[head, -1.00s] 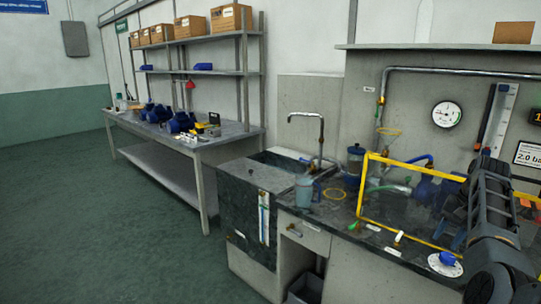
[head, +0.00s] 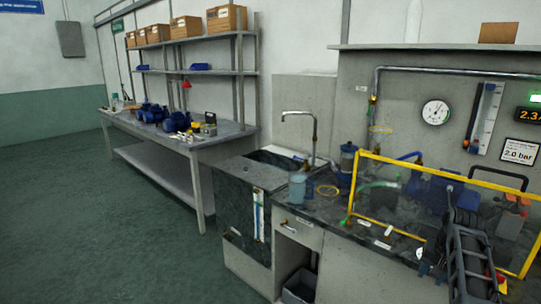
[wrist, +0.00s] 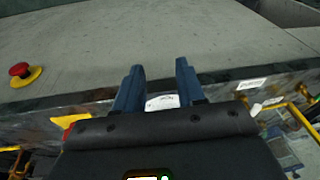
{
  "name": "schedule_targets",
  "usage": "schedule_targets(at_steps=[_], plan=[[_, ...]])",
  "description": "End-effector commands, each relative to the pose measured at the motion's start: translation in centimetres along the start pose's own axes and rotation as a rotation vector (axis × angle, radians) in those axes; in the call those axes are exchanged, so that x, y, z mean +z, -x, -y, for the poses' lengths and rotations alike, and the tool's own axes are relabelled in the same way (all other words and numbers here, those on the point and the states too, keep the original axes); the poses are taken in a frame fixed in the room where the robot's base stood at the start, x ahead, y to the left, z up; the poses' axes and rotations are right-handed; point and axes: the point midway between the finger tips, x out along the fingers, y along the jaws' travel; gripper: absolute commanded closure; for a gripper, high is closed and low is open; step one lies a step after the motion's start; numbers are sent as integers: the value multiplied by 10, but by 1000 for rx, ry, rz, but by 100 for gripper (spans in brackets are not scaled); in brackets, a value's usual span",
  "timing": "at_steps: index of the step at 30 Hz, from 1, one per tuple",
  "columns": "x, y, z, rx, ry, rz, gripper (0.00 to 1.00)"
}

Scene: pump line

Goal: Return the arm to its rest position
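My arm's dark grey links show at the lower right of the head view, in front of the bench edge. In the wrist view my gripper (wrist: 160,66) has two blue fingers held apart, with nothing gripped between them. A white patch shows between the fingers near their base, apparently on the bench behind. The fingers point over a grey surface. In the head view the fingertips are not clear.
A yellow frame guard (head: 445,165) stands on the dark bench beside my arm. A gauge (head: 435,112) hangs on the wall. A sink tap (head: 314,130) stands left of it. A red button (wrist: 20,70) shows in the wrist view. The floor at left is clear.

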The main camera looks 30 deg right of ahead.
Motion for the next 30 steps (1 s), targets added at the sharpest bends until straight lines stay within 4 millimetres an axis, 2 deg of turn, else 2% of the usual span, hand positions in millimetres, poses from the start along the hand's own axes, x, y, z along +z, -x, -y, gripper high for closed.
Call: schedule_targets(at_steps=[1,6,9,14,18,22,26,30], plan=[[17,-14,-2,12,24,-19,61],[68,-48,-8,37,127,-136,61],[100,-61,-11,40,197,-206,61],[154,-71,-14,27,311,-314,61],[202,-68,-17,-3,416,-402,61],[248,-56,-19,-45,509,-480,61],[293,-37,-22,-103,596,-552,61],[341,-6,-25,-179,682,-626,61]])
